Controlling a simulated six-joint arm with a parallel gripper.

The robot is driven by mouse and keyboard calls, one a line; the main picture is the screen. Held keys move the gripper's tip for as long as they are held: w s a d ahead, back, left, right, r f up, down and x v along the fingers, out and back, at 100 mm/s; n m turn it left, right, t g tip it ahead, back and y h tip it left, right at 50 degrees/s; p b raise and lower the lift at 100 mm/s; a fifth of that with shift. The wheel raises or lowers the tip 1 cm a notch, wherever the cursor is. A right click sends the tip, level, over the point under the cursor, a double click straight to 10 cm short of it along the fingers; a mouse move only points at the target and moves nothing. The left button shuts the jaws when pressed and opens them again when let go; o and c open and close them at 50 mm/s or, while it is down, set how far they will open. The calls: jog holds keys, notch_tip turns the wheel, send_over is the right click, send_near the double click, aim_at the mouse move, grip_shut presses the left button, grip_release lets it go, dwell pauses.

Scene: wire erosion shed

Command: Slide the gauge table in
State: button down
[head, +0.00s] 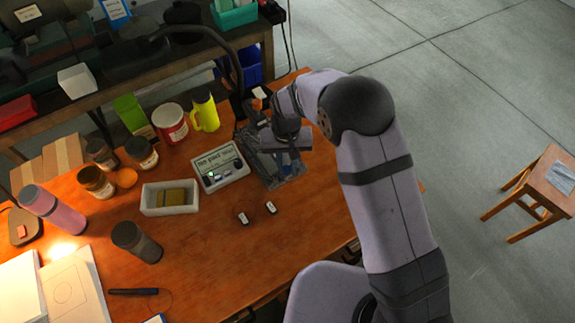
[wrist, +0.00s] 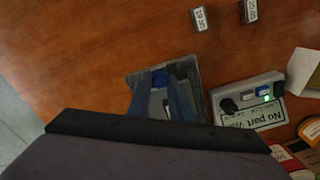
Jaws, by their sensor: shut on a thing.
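The gauge table appears to be the grey fixture (head: 284,178) on the orange-brown bench, right of the white control box. It also shows in the wrist view as a grey tray-like body (wrist: 190,69) with a blue part inside. My gripper (head: 285,150) is over this fixture, pointing down. In the wrist view two bluish fingers of my gripper (wrist: 162,98) reach into it, shut on a small part between them. My wrist hides much of the fixture, so how far in the table sits cannot be told.
A white control box (head: 220,167) labelled "No part" with a lit green lamp stands close left of the fixture. Two small number tags (head: 256,212) lie in front. A white bin (head: 170,198), a yellow jug (head: 204,109) and jars stand left. The bench front is mostly clear.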

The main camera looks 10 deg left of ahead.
jog(key=shift+w+a+b, duration=0.35)
jog(key=shift+w+a, duration=1.3)
jog(key=c, duration=1.6)
grip_release()
jog(key=shift+r+b, duration=1.05)
jog(key=shift+r, duration=2.65)
